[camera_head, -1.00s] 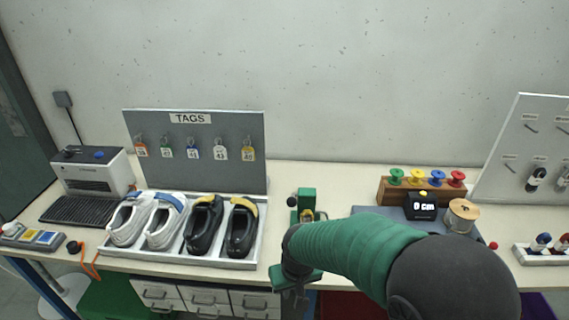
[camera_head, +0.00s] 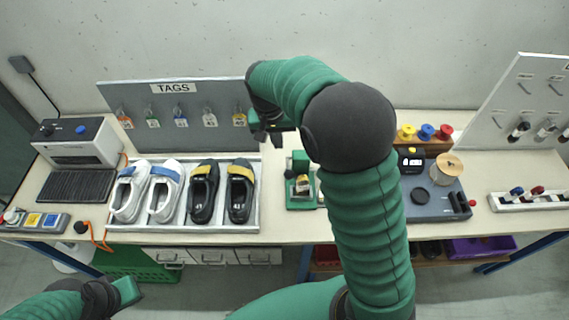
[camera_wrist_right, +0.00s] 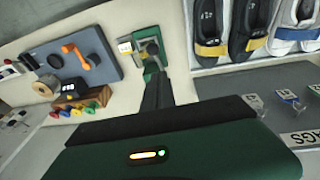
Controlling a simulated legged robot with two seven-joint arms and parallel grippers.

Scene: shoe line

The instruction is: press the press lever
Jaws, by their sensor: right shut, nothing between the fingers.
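The green press (camera_head: 299,184) stands on the bench right of the shoe tray. Its lever has a black knob (camera_head: 288,174) at the press's left side. The press also shows in the right wrist view (camera_wrist_right: 149,48), just past my fingertips. My right gripper (camera_head: 266,136) is shut and empty, behind and to the left of the press, in front of the tag board. In the right wrist view its dark fingers (camera_wrist_right: 157,88) lie together and point towards the press. My left gripper (camera_head: 127,291) is low at the bottom left, off the bench; its fingers cannot be made out.
A tray (camera_head: 257,222) of white and black shoes sits left of the press. The tag board (camera_head: 221,97) stands behind it. Bare bench lies in front of the press.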

